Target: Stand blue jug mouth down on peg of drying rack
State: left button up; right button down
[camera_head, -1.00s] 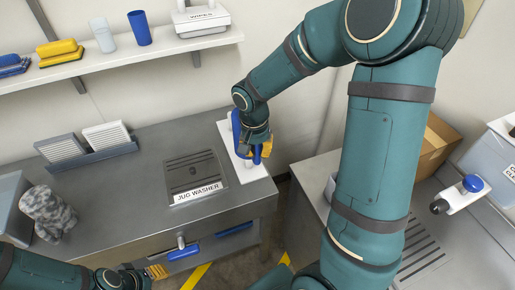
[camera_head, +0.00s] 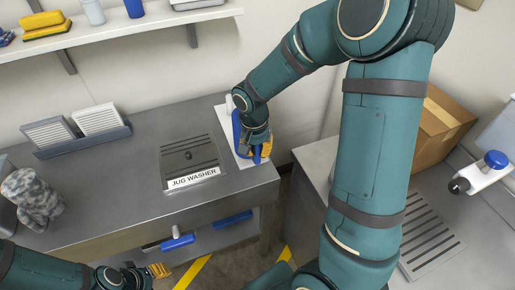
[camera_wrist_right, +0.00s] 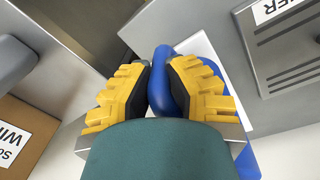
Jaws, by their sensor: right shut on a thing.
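The blue jug (camera_head: 237,128) is at the drying rack at the right end of the left counter, mostly hidden behind my right wrist. The drying rack is a white board (camera_head: 246,163) with a white peg (camera_head: 228,101) showing at its back. My right gripper (camera_head: 262,152) is shut on a blue part of the jug, seen between the yellow fingers in the right wrist view (camera_wrist_right: 172,80). Whether the jug is seated on a peg is hidden. My left gripper (camera_head: 158,271) is low at the left, away from the rack; its finger opening is unclear.
The jug washer plate (camera_head: 190,160) lies left of the rack. A grey holder (camera_head: 85,140) with white filters and a mottled grey object (camera_head: 32,198) stand farther left. A cardboard box (camera_head: 440,125) and a white item with a blue knob (camera_head: 485,172) are on the right counter.

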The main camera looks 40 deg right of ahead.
jog(key=shift+f+b, duration=0.5)
jog(key=shift+f, duration=0.1)
dwell(0.7)
jog(key=c, duration=1)
grip_release()
jog(key=shift+o, duration=0.2)
jog(key=r, duration=1.2)
jog(key=shift+w+a, duration=0.15)
jog(key=shift+a, duration=0.25)
